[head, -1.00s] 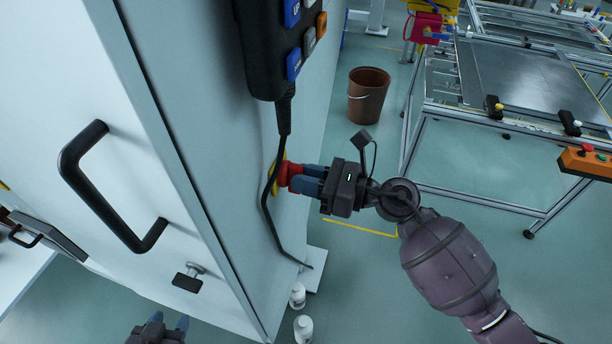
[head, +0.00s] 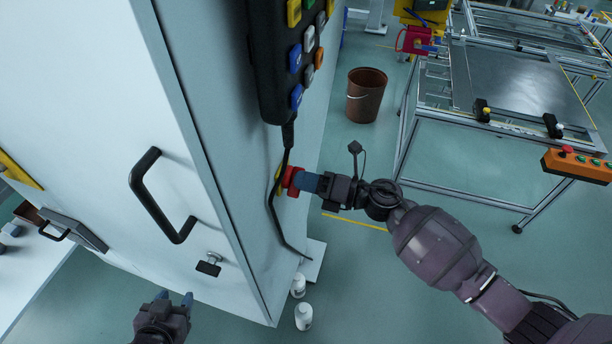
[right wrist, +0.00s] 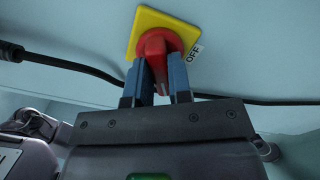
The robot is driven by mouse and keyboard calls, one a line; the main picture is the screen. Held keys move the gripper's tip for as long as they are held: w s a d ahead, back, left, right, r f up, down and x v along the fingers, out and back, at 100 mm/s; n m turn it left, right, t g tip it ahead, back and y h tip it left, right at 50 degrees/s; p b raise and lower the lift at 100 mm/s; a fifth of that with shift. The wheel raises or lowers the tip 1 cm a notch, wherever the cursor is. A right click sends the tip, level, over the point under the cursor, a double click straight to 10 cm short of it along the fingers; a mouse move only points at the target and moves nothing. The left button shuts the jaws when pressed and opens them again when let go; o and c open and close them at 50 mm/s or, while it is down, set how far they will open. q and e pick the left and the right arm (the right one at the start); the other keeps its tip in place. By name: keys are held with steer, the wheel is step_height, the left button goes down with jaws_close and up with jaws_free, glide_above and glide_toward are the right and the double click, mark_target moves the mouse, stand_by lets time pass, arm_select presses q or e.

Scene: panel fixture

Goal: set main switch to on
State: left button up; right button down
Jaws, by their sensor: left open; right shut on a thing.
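The main switch is a red rotary handle (right wrist: 157,46) on a yellow square plate (right wrist: 181,28), on the side of the pale cabinet. An OFF label (right wrist: 194,53) shows beside the plate in the right wrist view. My right gripper (right wrist: 162,75) is shut on the red handle, one blue finger on each side. In the head view the red handle (head: 290,179) shows at the fingertips of my right gripper (head: 304,182), which hide part of it. My left gripper (head: 174,297) is open and empty, low in front of the cabinet door.
A pendant control box (head: 285,60) hangs above the switch, its black cable (head: 272,205) running beside the handle. The cabinet door has a black handle (head: 160,195). Two white bottles (head: 303,317) stand on the floor by the cabinet. A brown bucket (head: 366,95) stands behind.

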arm_select(q)
steer(key=shift+w+r+p, duration=0.2)
steer(key=shift+r+p, duration=0.4)
steer(key=shift+r, duration=0.3)
steer(key=shift+w+r+p, duration=0.25)
steer(key=shift+r+p, duration=0.4)
steer(key=shift+r, duration=0.3)
steer(key=shift+w+r+p, duration=0.2)
steer(key=shift+r+p, duration=0.4)
steer(key=shift+r, duration=0.3)
arm_select(e)
steer(key=shift+m, duration=3.2)
arm_select(q)
steer(key=shift+s, duration=0.15)
steer(key=shift+s+f, duration=0.2)
steer(key=shift+s, duration=0.05)
arm_select(e)
steer(key=c, duration=1.2)
jaws_free()
steer(key=shift+o, duration=0.8)
arm_select(q)
steer(key=shift+w+r, duration=0.1)
steer(key=shift+w, duration=0.1)
